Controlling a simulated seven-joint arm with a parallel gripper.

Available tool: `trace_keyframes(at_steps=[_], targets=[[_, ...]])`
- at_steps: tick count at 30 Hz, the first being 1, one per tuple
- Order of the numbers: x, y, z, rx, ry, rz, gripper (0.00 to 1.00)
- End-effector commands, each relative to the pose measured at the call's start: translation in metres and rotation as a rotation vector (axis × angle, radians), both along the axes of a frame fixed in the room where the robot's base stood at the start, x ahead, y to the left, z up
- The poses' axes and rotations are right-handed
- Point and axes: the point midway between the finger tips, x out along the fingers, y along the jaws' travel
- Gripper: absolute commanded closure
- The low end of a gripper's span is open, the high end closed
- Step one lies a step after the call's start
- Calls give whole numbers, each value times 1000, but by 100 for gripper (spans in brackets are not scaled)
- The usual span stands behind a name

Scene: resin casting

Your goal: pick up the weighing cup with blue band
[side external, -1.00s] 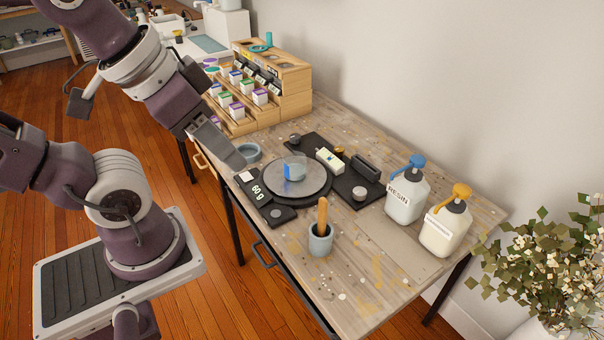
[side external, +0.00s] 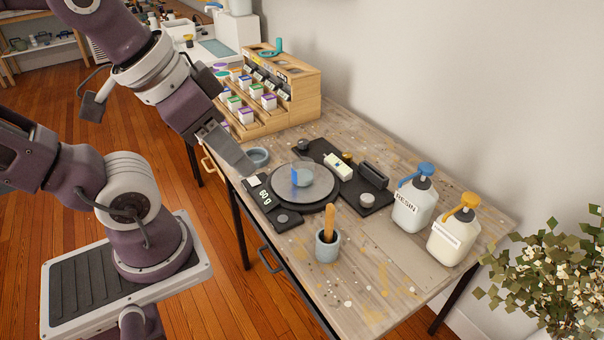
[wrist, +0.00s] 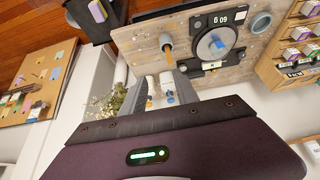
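The weighing cup with blue band (side external: 302,178) is a small clear cup with a blue patch on its left side. It stands on the round grey plate of the black scale (side external: 283,219), whose display reads 60 g. It also shows in the wrist view (wrist: 216,42). My gripper (side external: 246,167) is in the air to the left of the cup, apart from it and pointing down to the right. In the wrist view two grey fingers stand apart with nothing held between them (wrist: 158,92). The side view shows the fingers nearly edge-on, so their gap is hidden there.
A grey pot with a wooden stick (side external: 327,246) stands in front of the scale. Resin (side external: 412,212) and a second pump bottle (side external: 452,240) stand right. A small grey bowl (side external: 257,157) is behind the gripper tip. A wooden rack (side external: 300,98) stands at the back.

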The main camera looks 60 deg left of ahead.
Motion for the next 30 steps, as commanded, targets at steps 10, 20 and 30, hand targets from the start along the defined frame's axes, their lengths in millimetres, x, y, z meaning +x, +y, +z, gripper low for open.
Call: trace_keyframes(at_steps=[10,20,30], targets=[[0,0,0,0,0,0,30],[0,0,0,0,0,0,14],[175,42,-36,13,-145,110,14]])
